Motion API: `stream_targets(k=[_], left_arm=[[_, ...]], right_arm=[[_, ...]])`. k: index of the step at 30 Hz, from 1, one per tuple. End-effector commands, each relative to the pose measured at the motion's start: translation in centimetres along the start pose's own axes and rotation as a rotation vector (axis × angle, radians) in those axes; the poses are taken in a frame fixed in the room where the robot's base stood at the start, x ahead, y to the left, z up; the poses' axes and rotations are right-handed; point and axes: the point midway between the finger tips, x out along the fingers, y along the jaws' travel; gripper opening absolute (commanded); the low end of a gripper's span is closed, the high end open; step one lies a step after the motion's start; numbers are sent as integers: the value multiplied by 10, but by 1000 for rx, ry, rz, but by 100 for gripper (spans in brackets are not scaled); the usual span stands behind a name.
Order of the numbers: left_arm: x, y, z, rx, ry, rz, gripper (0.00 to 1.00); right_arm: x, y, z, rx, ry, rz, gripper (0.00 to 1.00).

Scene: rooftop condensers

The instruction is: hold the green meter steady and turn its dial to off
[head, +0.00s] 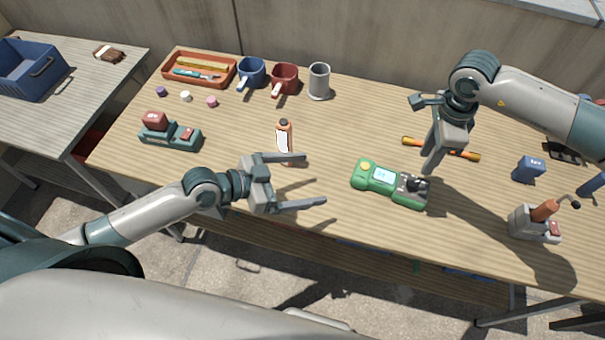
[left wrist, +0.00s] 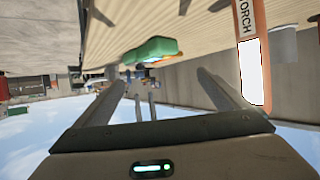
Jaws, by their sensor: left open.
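The green meter (head: 375,182) lies on the wooden table right of centre, with a yellow button and pale screen toward its left. Its dark dial (head: 413,186) is at the right end. The meter also shows in the left wrist view (left wrist: 152,49), beyond the fingers. My left gripper (head: 314,180) is open and empty, left of the meter and apart from it, fingers pointing toward it. My right gripper (head: 430,168) points down over the meter's right, far end, close to the dial. Its fingers overlap, so I cannot tell its opening or any contact.
An orange torch (head: 284,132) is just beyond my left gripper's far finger. An orange-and-yellow tool (head: 412,142) lies behind my right gripper. A blue box (head: 528,169) and a grey cranked device (head: 533,225) stand right. Mugs and an orange tray (head: 167,75) line the back.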

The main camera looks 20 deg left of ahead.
Motion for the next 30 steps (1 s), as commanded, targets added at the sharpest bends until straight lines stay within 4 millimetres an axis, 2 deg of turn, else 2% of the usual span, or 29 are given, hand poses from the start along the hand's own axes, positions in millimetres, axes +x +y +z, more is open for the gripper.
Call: stream_targets(k=[4, 17, 23, 30], left_arm=[[0, -6, -3, 10, 0, -13, 94], [3, -6, -2, 10, 0, -13, 94], [18, -7, -3, 9, 1, -13, 94], [51, -7, -3, 8, 2, -12, 94]], right_arm=[[0, 0, 0, 0, 0, 0, 31], [0, 0, 0, 0, 0, 0, 31], [0, 0, 0, 0, 0, 0, 31], [0, 0, 0, 0, 0, 0, 31]])
